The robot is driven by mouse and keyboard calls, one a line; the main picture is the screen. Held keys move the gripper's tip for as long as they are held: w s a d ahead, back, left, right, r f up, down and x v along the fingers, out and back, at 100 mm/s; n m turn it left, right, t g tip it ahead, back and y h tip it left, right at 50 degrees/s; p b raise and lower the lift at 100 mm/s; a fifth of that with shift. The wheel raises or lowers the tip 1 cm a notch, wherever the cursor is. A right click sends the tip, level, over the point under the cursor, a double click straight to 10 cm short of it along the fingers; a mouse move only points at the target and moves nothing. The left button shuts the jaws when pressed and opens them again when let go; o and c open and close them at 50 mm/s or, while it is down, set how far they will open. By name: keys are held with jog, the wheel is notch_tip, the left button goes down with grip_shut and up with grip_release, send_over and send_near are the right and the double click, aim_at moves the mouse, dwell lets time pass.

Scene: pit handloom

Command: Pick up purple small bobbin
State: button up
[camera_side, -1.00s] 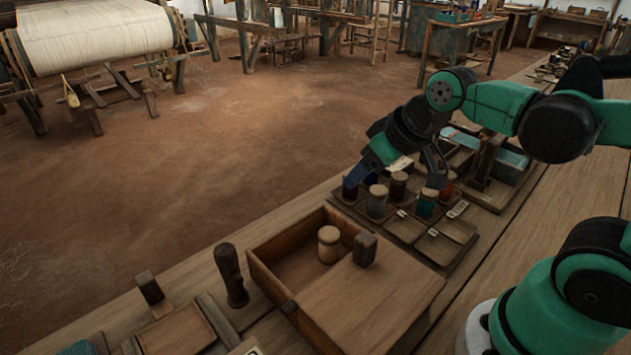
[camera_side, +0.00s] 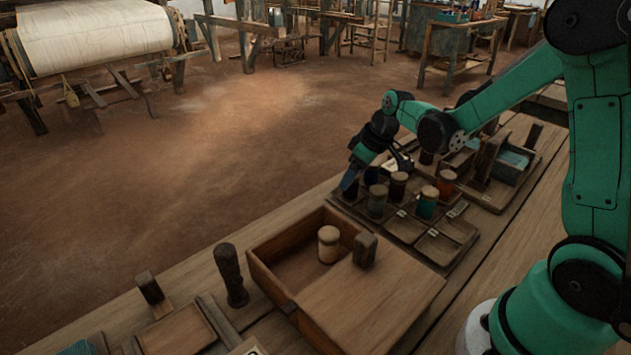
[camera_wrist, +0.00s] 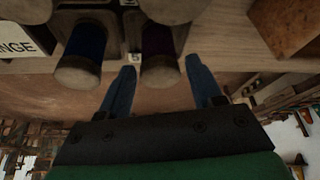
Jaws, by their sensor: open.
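A dark purple bobbin (camera_wrist: 160,42) with a pale wooden end shows at the top middle of the wrist view. My gripper (camera_wrist: 159,68) is open, with one blue finger on each side of that bobbin's near end. I cannot tell whether either finger touches it. In the side view my gripper (camera_side: 352,180) points down at the far left corner of the bobbin rack (camera_side: 436,247). There the fingers partly hide the bobbins beside them, and I cannot tell for sure which one is purple.
A blue bobbin (camera_wrist: 86,42) stands close beside the left finger in the wrist view. Grey-blue (camera_side: 377,206), dark red (camera_side: 398,188), teal (camera_side: 427,207) and orange (camera_side: 446,184) bobbins stand nearby in the rack. An open wooden box (camera_side: 270,285) holds a pale bobbin (camera_side: 328,245).

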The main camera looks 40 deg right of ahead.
jog(key=shift+x, duration=1.25)
jog(key=shift+c, duration=0.2)
grip_shut()
